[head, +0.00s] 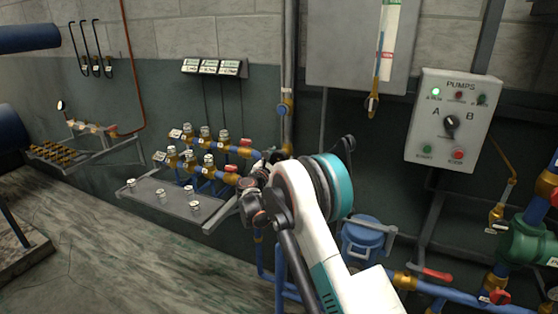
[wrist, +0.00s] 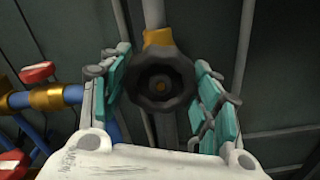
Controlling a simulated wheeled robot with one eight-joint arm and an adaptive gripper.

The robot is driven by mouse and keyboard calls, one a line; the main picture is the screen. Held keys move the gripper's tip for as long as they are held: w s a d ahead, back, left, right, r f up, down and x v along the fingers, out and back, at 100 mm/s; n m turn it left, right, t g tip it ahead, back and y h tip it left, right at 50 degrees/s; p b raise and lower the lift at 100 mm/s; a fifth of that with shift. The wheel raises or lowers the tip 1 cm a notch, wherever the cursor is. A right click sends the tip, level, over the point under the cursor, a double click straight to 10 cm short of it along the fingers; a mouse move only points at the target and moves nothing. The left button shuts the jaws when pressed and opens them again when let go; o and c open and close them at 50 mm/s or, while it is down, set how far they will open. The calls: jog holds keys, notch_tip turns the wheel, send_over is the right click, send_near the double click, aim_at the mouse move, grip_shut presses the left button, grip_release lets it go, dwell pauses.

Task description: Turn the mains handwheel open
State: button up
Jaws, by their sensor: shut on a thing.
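The black, lobed handwheel (wrist: 160,98) faces me in the middle of the wrist view, with a brass collar (wrist: 158,38) and a grey pipe behind it. My gripper (wrist: 163,62) has its teal-padded fingers on the left and right of the wheel and is shut on it. Where exactly the pads touch the rim is hard to make out. In the head view my white arm covers the gripper, and the held wheel cannot be made out there.
A blue pipe with a brass fitting (wrist: 46,97) and red handles lies left of my gripper. In the head view a manifold with gauges and valves (head: 205,160) stands left of my arm. A pumps panel (head: 453,118) and blue meter (head: 366,236) are to the right.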

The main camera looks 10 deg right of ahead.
jog(key=n, duration=1)
jog(key=shift+n+p, duration=0.3)
jog(key=shift+n, duration=0.1)
jog(key=n, duration=0.9)
jog(key=shift+r+n, duration=0.1)
jog(key=shift+n, duration=0.3)
jog(key=n, duration=0.4)
jog(key=shift+n, duration=0.3)
jog(key=n, duration=1)
jog(key=shift+n, duration=2.2)
